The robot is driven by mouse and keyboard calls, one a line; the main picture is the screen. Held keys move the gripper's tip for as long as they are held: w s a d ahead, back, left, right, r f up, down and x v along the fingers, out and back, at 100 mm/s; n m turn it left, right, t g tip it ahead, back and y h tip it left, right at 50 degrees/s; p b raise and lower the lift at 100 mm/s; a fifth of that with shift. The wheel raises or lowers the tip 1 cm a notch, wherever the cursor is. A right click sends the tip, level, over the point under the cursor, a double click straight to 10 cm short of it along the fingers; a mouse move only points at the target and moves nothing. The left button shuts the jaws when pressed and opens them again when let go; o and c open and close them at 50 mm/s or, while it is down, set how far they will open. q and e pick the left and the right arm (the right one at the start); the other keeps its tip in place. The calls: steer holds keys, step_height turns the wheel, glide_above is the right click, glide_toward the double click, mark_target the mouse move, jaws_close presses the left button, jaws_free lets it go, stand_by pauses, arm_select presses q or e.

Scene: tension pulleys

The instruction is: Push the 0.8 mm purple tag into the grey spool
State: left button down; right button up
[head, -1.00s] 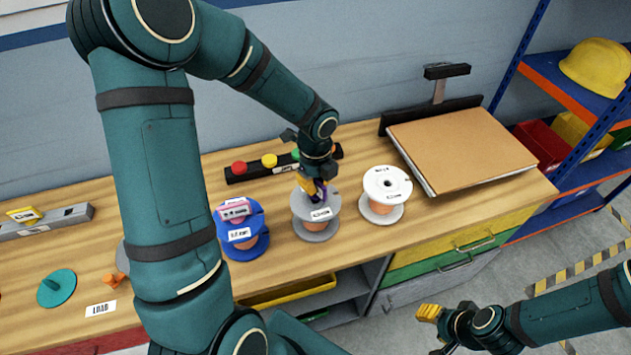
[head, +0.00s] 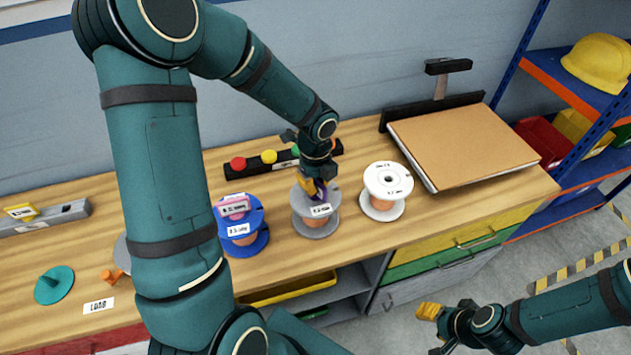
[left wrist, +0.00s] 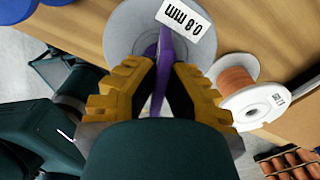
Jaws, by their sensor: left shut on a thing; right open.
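The grey spool (head: 303,222) stands on the bench between a blue spool and a white spool. In the left wrist view its grey flange (left wrist: 125,28) lies right behind my fingers. My left gripper (head: 316,188) is shut on the purple tag (left wrist: 165,50) at the top of the grey spool. The tag shows as a thin purple piece between the yellow fingertips. A white label reading 0.8 mm (left wrist: 186,16) is beside it. My fingers hide how deep the tag sits in the spool. My right gripper (head: 430,312) is open and empty, low at the right, away from the bench.
The blue spool (head: 246,247) carries a pink tag (head: 233,206). The white spool (head: 388,181) stands close on the right. Behind is a black bar with coloured buttons (head: 269,157). A cardboard-coloured board (head: 465,145) lies at the back right. A teal disc (head: 54,285) lies at the left.

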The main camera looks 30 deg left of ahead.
arm_select(q)
steer(key=shift+f, duration=0.2)
steer(key=shift+f, duration=0.15)
stand_by(0.6)
steer(key=c, duration=1)
jaws_free()
step_height(320, 180, up, 12)
steer(key=shift+r, duration=0.1)
